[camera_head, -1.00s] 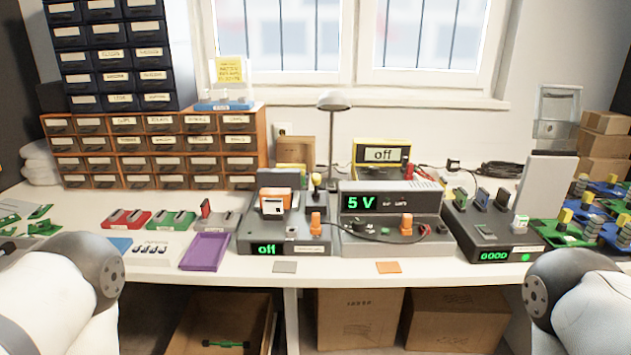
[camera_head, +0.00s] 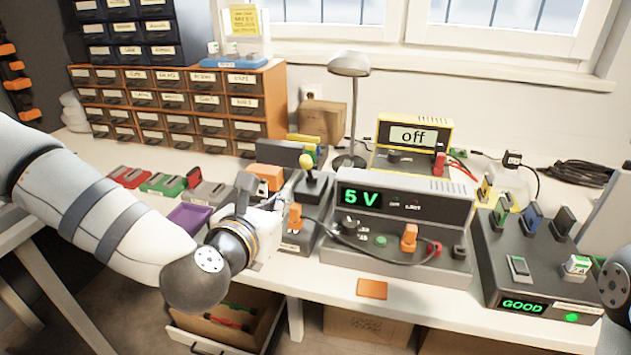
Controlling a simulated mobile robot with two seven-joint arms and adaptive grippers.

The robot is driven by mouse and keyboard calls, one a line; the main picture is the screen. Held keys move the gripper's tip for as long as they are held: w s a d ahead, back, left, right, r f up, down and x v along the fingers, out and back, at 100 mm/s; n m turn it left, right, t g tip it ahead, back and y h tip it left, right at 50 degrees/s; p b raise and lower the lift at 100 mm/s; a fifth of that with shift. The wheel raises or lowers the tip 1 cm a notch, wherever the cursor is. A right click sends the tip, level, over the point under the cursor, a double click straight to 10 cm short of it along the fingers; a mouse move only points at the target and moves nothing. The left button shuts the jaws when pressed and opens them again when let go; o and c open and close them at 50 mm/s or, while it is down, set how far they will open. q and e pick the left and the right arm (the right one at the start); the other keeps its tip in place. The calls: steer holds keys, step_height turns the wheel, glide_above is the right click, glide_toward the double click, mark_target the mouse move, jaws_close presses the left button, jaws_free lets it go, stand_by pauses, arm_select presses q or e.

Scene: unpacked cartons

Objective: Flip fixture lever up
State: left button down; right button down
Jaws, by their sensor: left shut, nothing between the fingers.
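The fixture (camera_head: 300,240) is a dark box left of the 5 V power supply (camera_head: 400,215). Its black lever with a yellow ball knob (camera_head: 308,162) stands up at the back, leaning slightly. An orange knob (camera_head: 295,213) sits at its front right. An orange-and-white part (camera_head: 267,177) shows at its back left. My left gripper (camera_head: 247,191) is shut and empty, over the fixture's left side, left of the lever and apart from it. My left wrist and gripper hide the fixture's front and display. Of my right arm only a link shows at the right edge; its gripper is out of view.
A purple tray (camera_head: 190,217) and coloured card holders (camera_head: 163,184) lie to the left. A lamp (camera_head: 349,65) and a yellow meter reading off (camera_head: 413,136) stand behind. A box reading GOOD (camera_head: 530,260) is at right. An open drawer (camera_head: 228,325) lies below.

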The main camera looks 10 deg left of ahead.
mark_target(309, 169)
arm_select(q)
steer(key=shift+a+r+n, duration=0.2)
steer(key=shift+r+n, duration=0.1)
steer(key=shift+r, duration=0.05)
arm_select(e)
steer(key=shift+s, duration=0.1)
